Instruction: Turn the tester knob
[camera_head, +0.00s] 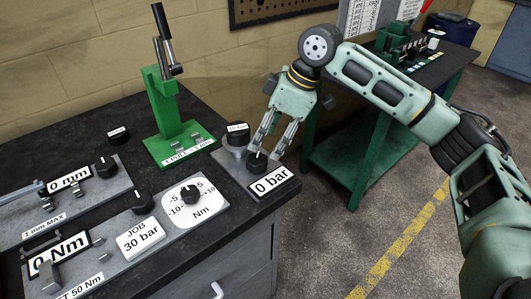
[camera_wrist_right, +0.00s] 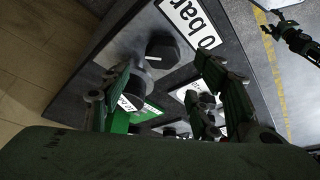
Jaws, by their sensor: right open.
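A black round knob (camera_head: 256,161) stands on the tester's grey base behind the white "0 bar" label (camera_head: 270,181), at the bench's right corner. My right gripper (camera_head: 266,150) points down at it, open, with its fingers close about the knob. Contact cannot be told in the head view. In the right wrist view the knob (camera_wrist_right: 162,50) shows a white pointer line and lies a little beyond the open fingers (camera_wrist_right: 165,75), with nothing between them. The "0 bar" label (camera_wrist_right: 190,22) is beside it. My left gripper is not in the head view.
Behind the knob stands a grey cylinder with a labelled black top (camera_head: 237,131). A green lever stand (camera_head: 175,115) is to the left. A green table (camera_head: 400,95) stands behind right.

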